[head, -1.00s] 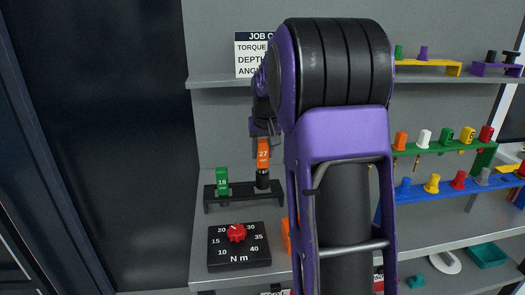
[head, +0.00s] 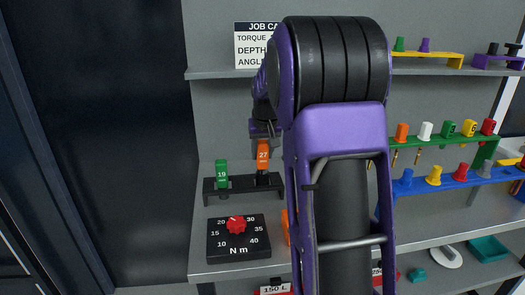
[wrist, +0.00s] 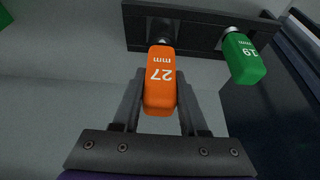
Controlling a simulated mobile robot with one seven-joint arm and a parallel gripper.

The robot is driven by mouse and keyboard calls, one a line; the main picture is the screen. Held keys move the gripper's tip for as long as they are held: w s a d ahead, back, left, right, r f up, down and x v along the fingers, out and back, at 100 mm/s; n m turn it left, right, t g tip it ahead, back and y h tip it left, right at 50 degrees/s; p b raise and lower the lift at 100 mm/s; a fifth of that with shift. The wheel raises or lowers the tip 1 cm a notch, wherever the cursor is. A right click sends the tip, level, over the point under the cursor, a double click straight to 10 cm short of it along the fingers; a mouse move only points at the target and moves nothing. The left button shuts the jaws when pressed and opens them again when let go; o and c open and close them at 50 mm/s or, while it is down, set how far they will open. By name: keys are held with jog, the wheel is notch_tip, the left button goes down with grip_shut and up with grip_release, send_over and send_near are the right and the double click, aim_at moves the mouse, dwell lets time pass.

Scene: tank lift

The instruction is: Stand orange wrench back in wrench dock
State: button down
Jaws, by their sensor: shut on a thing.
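The orange wrench (head: 263,155), marked 27, is upright at the right end of the black wrench dock (head: 236,189). In the wrist view the orange wrench (wrist: 160,85) sits between the fingers of my gripper (wrist: 158,100), which is shut on it. Its metal lower end meets the dock (wrist: 190,32) at one slot; how deep it sits I cannot tell. In the head view my gripper (head: 264,138) is above the dock, partly hidden by my arm. The green wrench (head: 222,173), marked 19, stands at the dock's left end and shows in the wrist view (wrist: 243,57).
A torque dial box with a red knob (head: 236,225) lies in front of the dock. An orange thing (head: 286,227) is mostly hidden behind my arm. Green (head: 450,142) and blue (head: 410,187) racks with coloured pieces stand at the right. A shelf (head: 225,73) runs above.

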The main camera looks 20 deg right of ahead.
jog(key=shift+f, duration=1.15)
jog(key=shift+c, duration=1.8)
grip_release()
jog(key=shift+f, duration=0.1)
